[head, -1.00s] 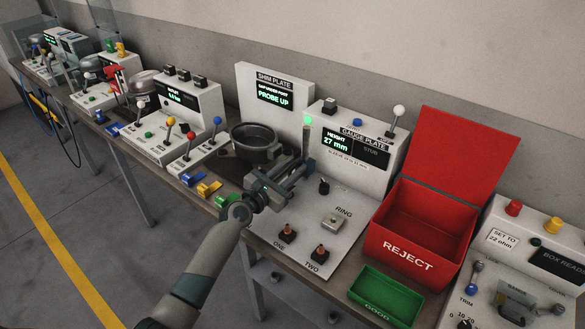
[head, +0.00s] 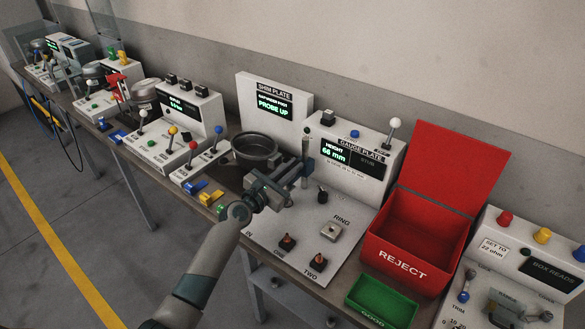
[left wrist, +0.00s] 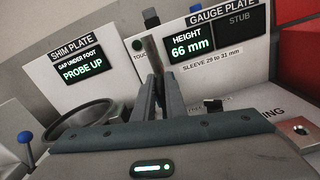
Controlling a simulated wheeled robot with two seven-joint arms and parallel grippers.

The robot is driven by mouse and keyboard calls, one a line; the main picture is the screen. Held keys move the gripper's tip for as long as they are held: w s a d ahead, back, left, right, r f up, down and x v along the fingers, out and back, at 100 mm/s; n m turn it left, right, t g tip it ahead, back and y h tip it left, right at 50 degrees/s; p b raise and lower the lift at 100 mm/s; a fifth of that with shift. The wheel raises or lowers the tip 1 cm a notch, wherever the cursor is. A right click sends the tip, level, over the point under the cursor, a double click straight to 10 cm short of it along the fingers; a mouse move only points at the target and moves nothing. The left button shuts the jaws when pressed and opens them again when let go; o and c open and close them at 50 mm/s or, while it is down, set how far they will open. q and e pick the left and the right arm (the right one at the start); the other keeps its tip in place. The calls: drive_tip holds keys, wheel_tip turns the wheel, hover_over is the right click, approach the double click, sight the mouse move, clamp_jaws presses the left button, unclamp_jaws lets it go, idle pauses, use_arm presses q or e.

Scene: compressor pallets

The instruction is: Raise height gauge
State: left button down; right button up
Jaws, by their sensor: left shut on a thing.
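The gauge plate station has a white back panel with a height display (head: 334,153) reading 66 mm. It also reads 66 mm in the left wrist view (left wrist: 191,44). A slim upright grey height gauge post (head: 306,146) stands in front of the panel; its top shows in the left wrist view (left wrist: 151,28). My left gripper (head: 303,173) is shut on the height gauge, above the plate; its fingers (left wrist: 157,88) hide the held part. The touch lamp (left wrist: 137,45) is dark. My right gripper is not in view.
The shim plate panel (head: 273,88) reads PROBE UP, with a round dark bowl (head: 254,143) in front. The red reject box (head: 405,262) and green good tray (head: 381,303) are at right.

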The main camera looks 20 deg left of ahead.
use_arm(q)
wheel_tip(320, 180, up, 6)
drive_tip(key=p, duration=0.4)
drive_tip(key=shift+w+a+p, duration=0.1)
drive_tip(key=shift+a+p, duration=0.05)
drive_tip(key=shift+p, duration=0.2)
drive_tip(key=shift+r, duration=0.1)
drive_tip(key=c, duration=1.8)
unclamp_jaws()
drive_tip(key=shift+c, duration=0.2)
drive_tip(key=shift+f, duration=0.2)
drive_tip(key=shift+s, duration=0.2)
